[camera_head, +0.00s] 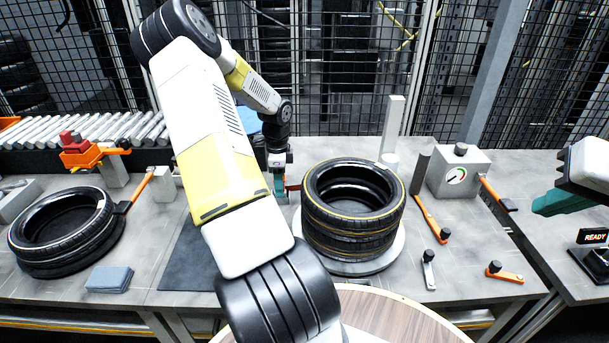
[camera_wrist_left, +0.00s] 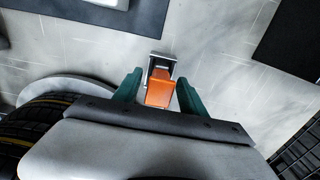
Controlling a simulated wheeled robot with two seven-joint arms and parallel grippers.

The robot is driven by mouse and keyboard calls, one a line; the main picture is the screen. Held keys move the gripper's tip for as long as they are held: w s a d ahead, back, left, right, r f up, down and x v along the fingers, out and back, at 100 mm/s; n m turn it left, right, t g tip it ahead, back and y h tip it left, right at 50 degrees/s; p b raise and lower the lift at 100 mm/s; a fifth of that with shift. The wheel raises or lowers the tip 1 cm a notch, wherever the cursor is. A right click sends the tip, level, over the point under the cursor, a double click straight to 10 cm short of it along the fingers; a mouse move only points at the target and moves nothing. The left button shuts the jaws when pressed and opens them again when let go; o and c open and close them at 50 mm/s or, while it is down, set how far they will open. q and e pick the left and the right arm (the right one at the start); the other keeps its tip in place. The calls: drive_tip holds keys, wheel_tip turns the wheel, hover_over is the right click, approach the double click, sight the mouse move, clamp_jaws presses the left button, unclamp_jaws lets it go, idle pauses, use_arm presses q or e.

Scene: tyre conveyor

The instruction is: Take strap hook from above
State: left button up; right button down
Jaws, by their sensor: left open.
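The strap hook appears to be the small orange piece with a metal frame (camera_wrist_left: 159,92) in the left wrist view. It lies over the grey table, between my left gripper's fingertips as seen from above. My left gripper (camera_wrist_left: 158,88) is open, with a teal finger on each side of the orange piece and visible gaps.
Stacked tyres (camera_head: 353,222) on a round pale plate stand close right of my left gripper. Another tyre (camera_head: 65,230) lies at the left. A gauge box (camera_head: 459,173) and orange-handled tools (camera_head: 432,220) are at the right. A dark mat (camera_head: 188,262) lies left of my arm.

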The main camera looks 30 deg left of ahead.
use_arm(q)
drive_tip(key=shift+f, duration=0.15)
drive_tip(key=shift+c, duration=0.2)
clamp_jaws()
